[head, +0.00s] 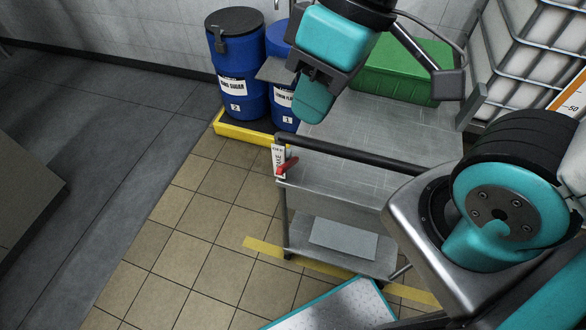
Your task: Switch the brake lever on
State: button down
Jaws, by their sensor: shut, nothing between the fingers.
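The brake lever (288,165) is a small red handle at the left front corner of a grey metal cart (340,178). It slants up to the right beside an upright white label (278,160), whose small print is hard to read. My gripper (311,106) is teal with a dark bracket, shut and empty. In the picture it shows above and slightly right of the lever, clearly apart from it, in front of the cart's top and the drums. Its exact height above the cart cannot be told.
A dark push bar (350,153) crosses the cart's near end. A green bin (405,72) stands on the cart's far part. Blue drums (238,65) stand on a yellow-edged pallet (240,133) behind left. White containers (530,40) are at right. Tiled floor left of the cart is clear.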

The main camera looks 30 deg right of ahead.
aim_at(281, 170)
jog(key=k, duration=0.8)
jog(key=u, duration=1.05)
jog(key=i, duration=0.75)
jog(key=z, duration=1.3)
